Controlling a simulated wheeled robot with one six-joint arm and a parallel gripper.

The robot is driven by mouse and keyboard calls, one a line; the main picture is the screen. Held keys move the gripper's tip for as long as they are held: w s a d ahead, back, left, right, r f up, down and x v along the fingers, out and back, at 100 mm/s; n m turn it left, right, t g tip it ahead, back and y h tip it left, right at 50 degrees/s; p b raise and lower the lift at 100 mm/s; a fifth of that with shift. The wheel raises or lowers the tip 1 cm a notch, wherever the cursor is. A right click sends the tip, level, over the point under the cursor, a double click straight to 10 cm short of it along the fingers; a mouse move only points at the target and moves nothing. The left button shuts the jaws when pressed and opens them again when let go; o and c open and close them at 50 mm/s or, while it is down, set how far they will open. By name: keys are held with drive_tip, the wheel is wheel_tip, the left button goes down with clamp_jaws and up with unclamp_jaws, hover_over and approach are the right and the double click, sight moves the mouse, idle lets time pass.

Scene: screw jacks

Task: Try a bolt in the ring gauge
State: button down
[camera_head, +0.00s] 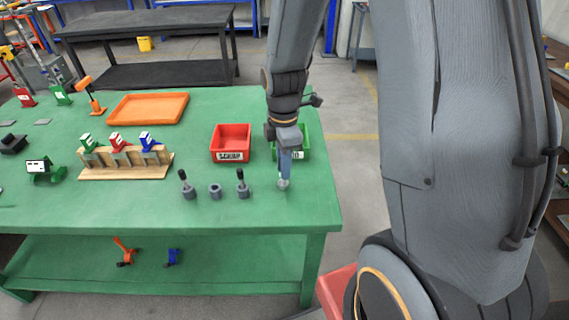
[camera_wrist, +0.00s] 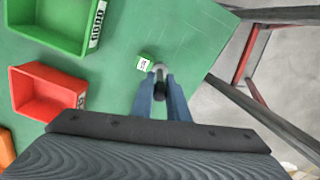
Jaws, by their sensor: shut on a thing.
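My gripper (camera_head: 284,178) is low over the right part of the green table, its blue fingers shut on a dark bolt (camera_wrist: 161,90). In the wrist view, a grey round shape (camera_wrist: 158,68) shows at the bolt's far end, beside a small green block with a white label (camera_wrist: 144,63). This may be the ring gauge; I cannot tell whether the bolt is in it, touching it or above it. Two other bolts with dark heads stand upright in grey holders, one left (camera_head: 186,184) and one right (camera_head: 242,183). A grey holder (camera_head: 214,191) between them has no bolt.
A red bin marked SCRAP (camera_head: 231,143) stands behind the holders; it also shows in the wrist view (camera_wrist: 45,92). A green bin (camera_head: 304,145) is partly hidden behind my gripper. A wooden rack (camera_head: 125,172), several jacks and an orange tray (camera_head: 148,108) are further left.

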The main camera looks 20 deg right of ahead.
drive_tip(key=shift+f, duration=0.3)
drive_tip(key=shift+f, duration=0.3)
drive_tip(key=shift+f+b, duration=0.5)
drive_tip(key=shift+f, duration=0.05)
drive_tip(key=shift+r, duration=0.15)
idle(0.4)
drive_tip(key=shift+r+p, duration=2.95)
drive_tip(key=shift+r, duration=0.2)
drive_tip(key=shift+s+d, duration=0.1)
